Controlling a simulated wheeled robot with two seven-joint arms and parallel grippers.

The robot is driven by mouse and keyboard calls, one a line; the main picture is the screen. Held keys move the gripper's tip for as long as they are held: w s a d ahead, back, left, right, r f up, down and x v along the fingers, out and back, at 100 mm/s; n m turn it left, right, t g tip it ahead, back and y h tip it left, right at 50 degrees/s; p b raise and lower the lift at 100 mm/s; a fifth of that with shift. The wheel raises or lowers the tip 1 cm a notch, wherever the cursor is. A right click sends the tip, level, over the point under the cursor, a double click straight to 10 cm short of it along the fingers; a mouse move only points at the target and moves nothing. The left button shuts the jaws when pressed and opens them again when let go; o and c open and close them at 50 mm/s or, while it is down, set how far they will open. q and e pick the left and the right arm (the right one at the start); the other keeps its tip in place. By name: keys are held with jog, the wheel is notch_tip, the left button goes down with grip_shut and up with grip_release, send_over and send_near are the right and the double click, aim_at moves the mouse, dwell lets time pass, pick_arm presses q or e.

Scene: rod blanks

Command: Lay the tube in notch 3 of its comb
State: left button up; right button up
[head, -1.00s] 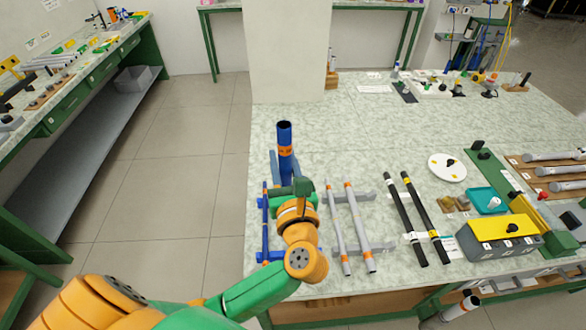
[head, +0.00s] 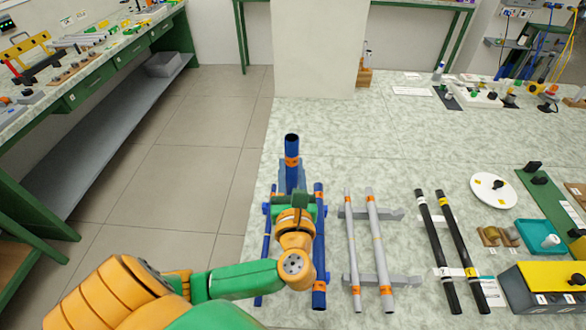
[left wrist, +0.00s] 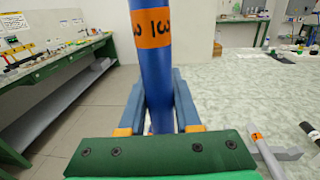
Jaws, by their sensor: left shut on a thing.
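A blue tube (head: 291,146) with an orange band is in my left gripper (head: 292,174), which is shut on it. It looks roughly upright, its open end up. Its lower end is hidden by my gripper and arm. A blue comb (head: 267,208) lies under my arm. A thin blue rod (head: 267,238) lies at its left and a thicker blue tube (head: 319,245) at its right. The middle notches are hidden. My right gripper is not in view.
Right of the blue comb, a grey comb (head: 400,281) holds two grey rods (head: 352,240). Two black rods (head: 435,250) lie further right. A white disc (head: 494,190), a teal tray (head: 525,248) and a yellow-topped box (head: 555,275) are beyond. The table behind the held tube is clear.

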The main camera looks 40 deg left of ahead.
aim_at(293, 185)
pick_arm(q)
jog(key=shift+d+f+b, duration=0.1)
jog(key=shift+f+b, duration=0.3)
jog(key=shift+f, duration=0.05)
jog(key=shift+r, duration=0.1)
jog(key=o, duration=1)
jog(key=v, duration=0.3)
jog(key=shift+s+d+r, duration=0.1)
jog(key=shift+r, duration=0.1)
jog(key=b+v, duration=0.1)
jog(key=v, duration=0.2)
jog(key=b+v, duration=0.1)
jog(key=v, duration=0.1)
jog(key=r+b+v, duration=0.1)
jog(key=v, duration=0.2)
jog(key=shift+s+d, duration=0.2)
jog(key=shift+s, duration=0.1)
jog(key=shift+f, duration=0.1)
